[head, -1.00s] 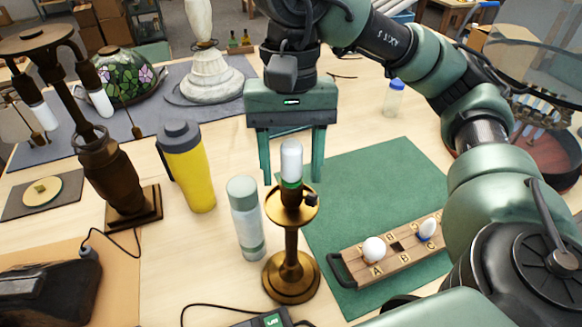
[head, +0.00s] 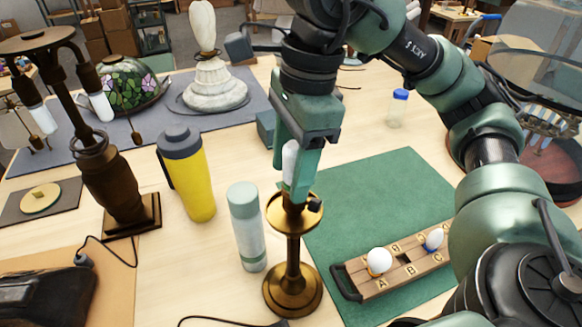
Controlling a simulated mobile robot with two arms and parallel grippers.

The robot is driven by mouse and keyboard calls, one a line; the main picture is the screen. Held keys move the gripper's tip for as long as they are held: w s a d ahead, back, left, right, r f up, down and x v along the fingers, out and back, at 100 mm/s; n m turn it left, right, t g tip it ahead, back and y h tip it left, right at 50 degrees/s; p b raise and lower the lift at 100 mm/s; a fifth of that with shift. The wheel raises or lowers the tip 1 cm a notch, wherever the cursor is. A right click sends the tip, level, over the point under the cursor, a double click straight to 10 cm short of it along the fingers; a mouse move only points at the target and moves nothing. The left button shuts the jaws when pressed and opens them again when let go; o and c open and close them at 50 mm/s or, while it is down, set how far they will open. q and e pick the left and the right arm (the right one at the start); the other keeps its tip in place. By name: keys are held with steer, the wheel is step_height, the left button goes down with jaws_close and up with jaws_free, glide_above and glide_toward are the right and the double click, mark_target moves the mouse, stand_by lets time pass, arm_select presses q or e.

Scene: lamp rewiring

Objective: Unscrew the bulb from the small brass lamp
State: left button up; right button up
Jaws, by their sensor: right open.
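The small brass lamp (head: 291,248) stands upright on the table, just left of the green mat. Its white bulb (head: 289,160) sits upright in the top, partly hidden by my right gripper. My right gripper (head: 293,178) comes down from above with its fingers on either side of the bulb. It is open, with one finger in front and to the right. I cannot tell whether a finger touches the bulb. My left gripper is not in view.
A pale green bottle (head: 247,225) and a yellow flask (head: 188,175) stand close left of the lamp. A wooden tray (head: 402,257) with two bulbs lies on the green mat (head: 385,200). A larger bronze lamp (head: 115,180) stands left. A cable lies near the lamp's base.

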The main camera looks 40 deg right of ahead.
jaws_close()
steer(key=shift+n+b, duration=0.4)
steer(key=shift+n, duration=0.4)
steer(key=n, duration=0.1)
steer(key=n+p, duration=0.1)
steer(key=n, duration=0.1)
steer(key=shift+s+r+g, duration=0.1)
steer(key=shift+r+g, duration=0.1)
steer(key=shift+g, duration=0.2)
steer(key=n+p, duration=0.1)
steer(key=n, duration=0.1)
steer(key=shift+n, duration=0.4)
steer(key=shift+f+n, duration=0.15)
steer(key=shift+n, duration=0.15)
steer(key=n, duration=0.1)
steer(key=n+p, duration=0.1)
steer(key=shift+s+r+n+g, duration=0.15)
steer(key=shift+r+n+g, duration=0.05)
steer(key=shift+n+g, duration=0.2)
steer(key=n+p, duration=0.1)
steer(key=n, duration=0.2)
steer(key=shift+d+h+p, duration=0.1)
steer(key=shift+h+p, duration=0.2)
steer(key=shift+h, duration=0.1)
steer(key=shift+f+n, duration=0.15)
steer(key=shift+n, duration=0.95)
